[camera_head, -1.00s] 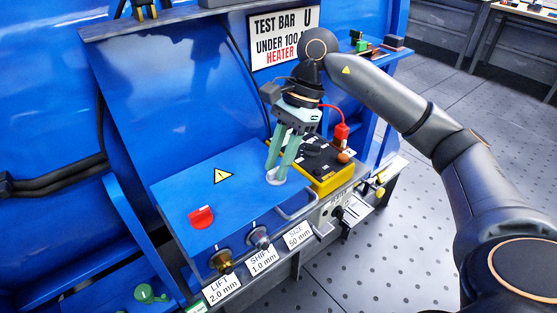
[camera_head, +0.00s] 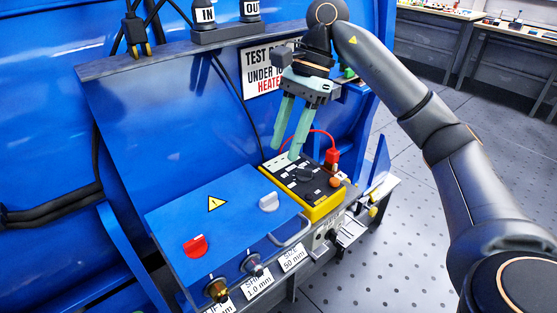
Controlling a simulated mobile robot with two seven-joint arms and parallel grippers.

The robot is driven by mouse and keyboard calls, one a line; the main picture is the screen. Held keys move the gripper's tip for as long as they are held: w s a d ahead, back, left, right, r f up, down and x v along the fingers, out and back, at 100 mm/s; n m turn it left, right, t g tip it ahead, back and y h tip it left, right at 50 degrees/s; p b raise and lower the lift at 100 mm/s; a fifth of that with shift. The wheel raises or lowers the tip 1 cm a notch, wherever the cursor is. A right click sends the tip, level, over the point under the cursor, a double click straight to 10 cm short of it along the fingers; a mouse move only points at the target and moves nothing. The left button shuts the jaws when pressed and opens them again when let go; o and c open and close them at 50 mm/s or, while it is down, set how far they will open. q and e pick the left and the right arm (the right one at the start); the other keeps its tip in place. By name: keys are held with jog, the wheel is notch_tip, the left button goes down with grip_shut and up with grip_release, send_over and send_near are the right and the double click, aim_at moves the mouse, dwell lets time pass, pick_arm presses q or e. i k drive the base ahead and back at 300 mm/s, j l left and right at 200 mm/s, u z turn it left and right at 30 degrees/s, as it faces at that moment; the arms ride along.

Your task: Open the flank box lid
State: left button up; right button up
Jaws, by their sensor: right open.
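The flank box is a blue box on the ledge, and its flat lid (camera_head: 236,225) with a warning triangle looks shut. A red knob (camera_head: 196,246) sits at the lid's left and a pale grey knob (camera_head: 268,202) at its right. A metal bar handle (camera_head: 292,233) juts from the box's front right. My right gripper (camera_head: 286,151) is open and empty, its green fingers pointing down above the back of the yellow-edged meter, apart from the lid and both knobs. My left gripper is not in view.
The yellow meter (camera_head: 318,210) with a red plug (camera_head: 332,155) and cable stands right beside the box. A brass knob (camera_head: 217,290) and a steel knob (camera_head: 252,265) protrude from the box front. A sign hangs behind my gripper. Open floor lies to the right.

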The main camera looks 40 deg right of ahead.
aim_at(225, 210)
jog(key=k, duration=1)
